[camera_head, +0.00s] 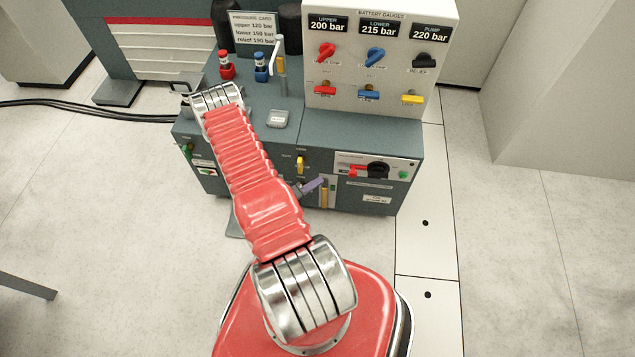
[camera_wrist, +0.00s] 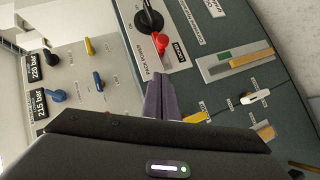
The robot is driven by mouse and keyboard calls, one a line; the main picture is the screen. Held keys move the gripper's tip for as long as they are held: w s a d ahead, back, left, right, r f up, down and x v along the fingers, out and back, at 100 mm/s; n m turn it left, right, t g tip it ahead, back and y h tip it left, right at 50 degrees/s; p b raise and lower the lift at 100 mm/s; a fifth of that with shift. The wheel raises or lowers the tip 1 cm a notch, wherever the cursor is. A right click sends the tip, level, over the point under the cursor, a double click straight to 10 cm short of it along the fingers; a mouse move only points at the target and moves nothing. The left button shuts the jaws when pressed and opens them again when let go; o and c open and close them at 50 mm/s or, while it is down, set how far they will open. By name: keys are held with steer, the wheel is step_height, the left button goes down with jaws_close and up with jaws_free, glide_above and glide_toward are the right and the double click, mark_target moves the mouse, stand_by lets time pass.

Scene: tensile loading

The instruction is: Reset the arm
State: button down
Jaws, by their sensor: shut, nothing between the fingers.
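My arm's red ribbed sleeve reaches from my red base up over the left part of the machine, and its silver elbow is above the machine's top. My gripper (camera_head: 313,185) shows as a small purple shape in front of the machine's front panel, partly hidden by my arm. In the wrist view its purple fingers (camera_wrist: 163,98) are together with nothing between them. They point towards the front panel with the black rotary knob (camera_wrist: 149,20) and its red part (camera_wrist: 161,43). I cannot tell whether they touch the panel.
The machine (camera_head: 410,140) carries a gauge panel (camera_head: 380,55) reading 200, 215 and 220 bar. Red (camera_head: 226,65) and blue (camera_head: 261,67) valves and a pressure card (camera_head: 252,30) stand on its top. Black cables (camera_head: 90,106) lie at left. The floor at right is clear.

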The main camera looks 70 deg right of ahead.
stand_by(0.7)
steer(key=s+a+n+g+y, duration=0.2)
steer(key=s+a+n+g, duration=0.15)
steer(key=s+a, duration=0.2)
step_height(320, 180, up, 7)
steer(key=s+a+g+y, duration=0.1)
steer(key=a+g+y, duration=0.1)
steer(key=y, duration=0.1)
steer(key=w+a+r+n+t+y, duration=0.1)
steer(key=w+a+r+t+y, duration=0.15)
steer(key=w+a+r, duration=0.55)
steer(key=w+a+r+n+t+y, duration=0.1)
steer(key=w+a+r+t+y, duration=0.2)
steer(key=a+r, duration=0.5)
steer(key=w+a+r+n+t+y, duration=0.15)
steer(key=w+a+r, duration=0.4)
steer(key=r, duration=0.55)
steer(key=w+a+r+n+t, duration=0.1)
steer(key=a+r+t, duration=0.4)
steer(key=r, duration=0.5)
steer(key=w+a+r+t, duration=0.1)
steer(key=a+r+t, duration=0.4)
steer(key=a+r, duration=0.5)
steer(key=shift+w+a+r+n+y, duration=0.15)
steer(key=shift+w+a+n+y, duration=0.15)
steer(key=shift+w+n+y, duration=0.1)
